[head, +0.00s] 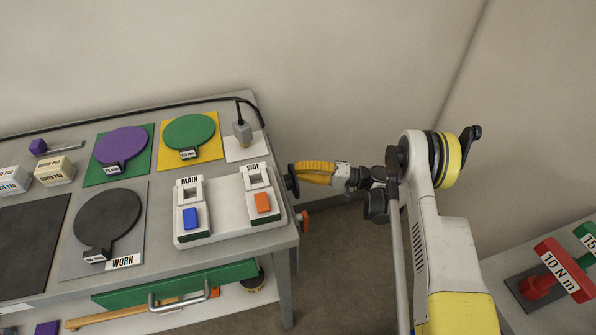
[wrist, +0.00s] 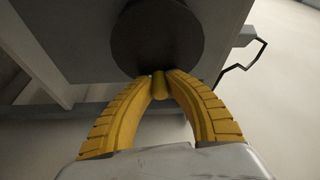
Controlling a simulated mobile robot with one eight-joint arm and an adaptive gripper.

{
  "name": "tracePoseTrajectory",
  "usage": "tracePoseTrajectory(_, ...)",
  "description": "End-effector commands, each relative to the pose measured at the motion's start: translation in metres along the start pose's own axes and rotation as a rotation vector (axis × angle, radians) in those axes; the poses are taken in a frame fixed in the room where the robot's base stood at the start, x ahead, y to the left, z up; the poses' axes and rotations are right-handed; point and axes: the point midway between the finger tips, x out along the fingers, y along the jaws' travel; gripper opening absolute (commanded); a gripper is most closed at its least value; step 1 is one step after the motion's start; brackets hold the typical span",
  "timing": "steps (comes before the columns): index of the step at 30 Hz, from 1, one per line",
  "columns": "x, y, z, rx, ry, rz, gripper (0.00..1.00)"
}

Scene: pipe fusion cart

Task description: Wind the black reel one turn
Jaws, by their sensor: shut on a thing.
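The black reel (head: 291,181) is mounted on the right side of the grey cart and shows nearly edge-on in the head view. In the wrist view it is a dark round disc (wrist: 155,38) seen from close up. A small yellowish knob (wrist: 159,84) stands out at its lower edge. My gripper (head: 300,173) reaches in from the right, its yellow fingers shut on this knob. In the wrist view the fingertips (wrist: 159,86) close around the knob from both sides. My fingers hide the knob in the head view.
An orange fitting (head: 304,219) sticks out of the cart's side just below the reel. The switch box (head: 215,225), marked MAIN and SIDE, stands near that edge. A side table (head: 540,295) with red and green tools is at lower right.

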Motion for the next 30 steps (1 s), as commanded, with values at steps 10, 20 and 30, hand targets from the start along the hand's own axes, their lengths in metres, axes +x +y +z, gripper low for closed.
tracePoseTrajectory(10,0.000,-0.001,-0.001,-0.004,0.002,-0.003,0.00)
tracePoseTrajectory(20,0.000,-0.001,-0.001,-0.004,0.001,-0.002,0.41)
tracePoseTrajectory(30,0.002,-0.029,-0.006,-0.004,0.001,-0.002,0.41)
